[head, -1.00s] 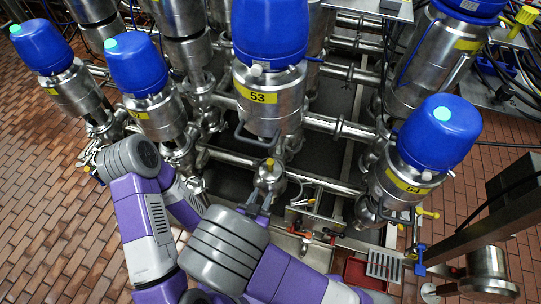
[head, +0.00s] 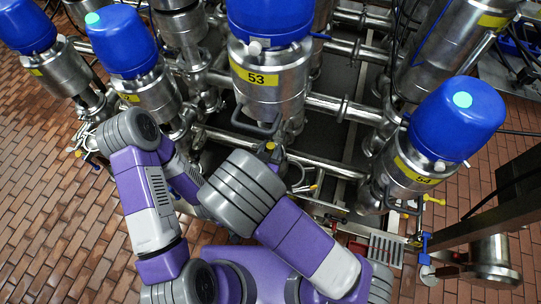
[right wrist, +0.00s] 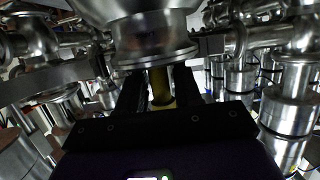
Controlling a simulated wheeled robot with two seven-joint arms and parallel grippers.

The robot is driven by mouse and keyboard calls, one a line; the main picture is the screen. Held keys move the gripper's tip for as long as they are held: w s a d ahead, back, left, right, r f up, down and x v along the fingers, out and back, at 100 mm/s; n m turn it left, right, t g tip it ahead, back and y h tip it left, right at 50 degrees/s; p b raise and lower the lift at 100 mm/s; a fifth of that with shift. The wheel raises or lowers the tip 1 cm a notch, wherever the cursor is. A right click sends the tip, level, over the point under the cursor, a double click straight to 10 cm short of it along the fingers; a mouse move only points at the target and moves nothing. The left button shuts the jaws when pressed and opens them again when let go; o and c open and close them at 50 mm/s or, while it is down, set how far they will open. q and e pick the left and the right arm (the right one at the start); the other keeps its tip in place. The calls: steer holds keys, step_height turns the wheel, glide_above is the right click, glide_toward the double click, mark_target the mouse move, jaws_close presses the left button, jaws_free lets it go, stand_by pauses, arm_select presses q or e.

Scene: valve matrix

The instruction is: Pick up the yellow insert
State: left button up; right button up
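A small yellow piece, which looks like the yellow insert (head: 270,146), shows in the head view just below the valve marked 53. In the right wrist view the yellow insert (right wrist: 161,86) stands between the two dark fingers of my right gripper (right wrist: 160,92), under a round steel flange. The fingers lie close on both sides of it; I cannot tell whether they press on it. In the head view my right forearm and wrist hide most of that gripper and what is under the insert. My left arm is at the left, and its gripper does not show.
The steel valve marked 53 (head: 258,92), with a blue cap, stands close above the insert. The valve marked 54 (head: 416,172) is to the right. Steel pipes (head: 325,168) run around the spot. Brick floor (head: 50,200) is open at the left.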

jaws_close()
steer(key=shift+r, duration=0.1)
